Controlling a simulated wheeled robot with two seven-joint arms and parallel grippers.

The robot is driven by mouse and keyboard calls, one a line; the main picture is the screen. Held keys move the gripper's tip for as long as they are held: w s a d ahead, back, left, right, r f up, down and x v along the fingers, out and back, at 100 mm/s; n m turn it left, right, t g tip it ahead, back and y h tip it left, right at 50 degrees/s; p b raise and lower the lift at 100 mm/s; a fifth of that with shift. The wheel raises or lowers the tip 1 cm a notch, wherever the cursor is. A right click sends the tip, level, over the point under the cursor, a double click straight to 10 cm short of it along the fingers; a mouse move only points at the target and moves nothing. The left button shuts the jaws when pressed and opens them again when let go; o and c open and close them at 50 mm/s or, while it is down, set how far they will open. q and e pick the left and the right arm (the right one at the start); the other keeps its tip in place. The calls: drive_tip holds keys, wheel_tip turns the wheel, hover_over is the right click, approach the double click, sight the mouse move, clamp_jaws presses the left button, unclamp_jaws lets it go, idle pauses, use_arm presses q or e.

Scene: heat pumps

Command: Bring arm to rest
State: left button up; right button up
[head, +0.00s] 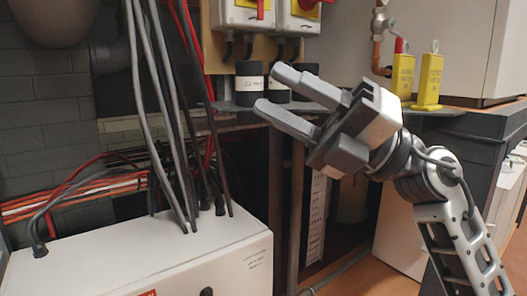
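My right gripper (293,103) is in the middle of the head view, on my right arm, which comes in from the lower right. Its two grey fingers point to the upper left and stand apart, with nothing between them. In the picture it overlaps the dark shelf and the black cylinders behind it. I cannot tell how far it is from them. My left arm and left gripper do not show.
A white box (150,262) with cables running into its top stands at lower left. Black cylinders (249,83) and yellow tags (428,80) stand on a dark shelf (232,108). Switch boxes (243,15) hang above. A copper pipe with a valve (378,48) is at upper right.

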drive_tip(key=w+d+f+m+t+h+p, duration=0.1)
drive_tip(key=w+d+f+m+t+h, duration=0.15)
drive_tip(key=f+m+t+h, duration=0.45)
drive_tip(key=w+d+f+m+t+h, duration=0.2)
drive_tip(key=d+f+m+t, duration=0.35)
drive_tip(key=m, duration=0.85)
drive_tip(key=w+d+f+m+t+h+p, duration=0.1)
drive_tip(key=w+f+m+t+h, duration=0.1)
drive_tip(key=f+m+t+h, duration=0.5)
drive_tip(key=s+f+m+g+h, duration=0.1)
drive_tip(key=s+f+m+g, duration=0.2)
drive_tip(key=s+f, duration=0.3)
drive_tip(key=s+d+f+m+g+h+p, duration=0.1)
drive_tip(key=s+f+m+g, duration=0.2)
drive_tip(key=f, duration=1.1)
drive_tip(key=s+d+f+m+g+h, duration=0.1)
drive_tip(key=s+f+m+g, duration=0.3)
drive_tip(key=s+f, duration=0.5)
drive_tip(key=shift+f+m+h, duration=0.5)
drive_tip(key=shift+f+m, duration=0.45)
drive_tip(key=shift+m, duration=0.05)
drive_tip(key=shift+w+d, duration=0.1)
